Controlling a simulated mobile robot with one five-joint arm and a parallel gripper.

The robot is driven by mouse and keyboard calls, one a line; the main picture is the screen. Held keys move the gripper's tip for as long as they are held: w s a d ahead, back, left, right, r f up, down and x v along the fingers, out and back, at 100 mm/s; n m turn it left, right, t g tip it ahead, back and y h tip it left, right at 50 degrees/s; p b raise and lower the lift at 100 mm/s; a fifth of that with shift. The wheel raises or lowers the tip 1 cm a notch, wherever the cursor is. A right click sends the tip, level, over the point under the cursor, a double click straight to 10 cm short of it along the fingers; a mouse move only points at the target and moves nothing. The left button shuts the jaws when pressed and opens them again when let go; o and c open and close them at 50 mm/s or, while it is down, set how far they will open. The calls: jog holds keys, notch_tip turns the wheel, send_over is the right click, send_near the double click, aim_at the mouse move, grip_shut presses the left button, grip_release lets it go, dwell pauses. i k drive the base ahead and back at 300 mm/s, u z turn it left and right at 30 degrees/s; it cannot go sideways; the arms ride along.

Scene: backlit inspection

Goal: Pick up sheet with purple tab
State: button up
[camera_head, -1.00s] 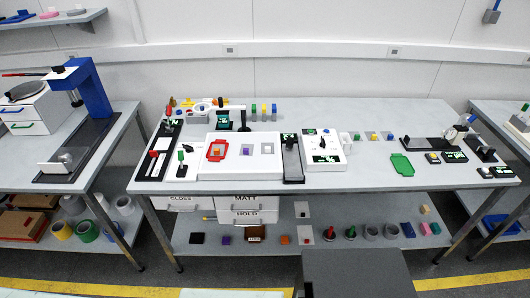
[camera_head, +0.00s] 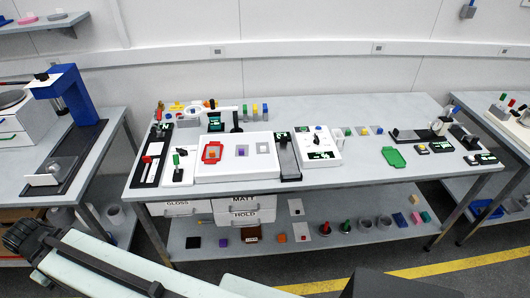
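A small pale sheet with a purple tab (camera_head: 242,151) lies on the white light panel (camera_head: 206,179) on the middle table. My arm crosses the lower left of the view, well in front of the table and apart from the sheet. I cannot make out my gripper's fingers.
A green plate (camera_head: 394,157) lies farther right. Several blocks and sheets lie on the lower shelf (camera_head: 350,254). Open table is at the right back.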

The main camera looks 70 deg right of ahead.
aim_at(241, 150)
jog(key=z, duration=0.6)
jog(key=i, duration=1)
jog(key=u, duration=0.05)
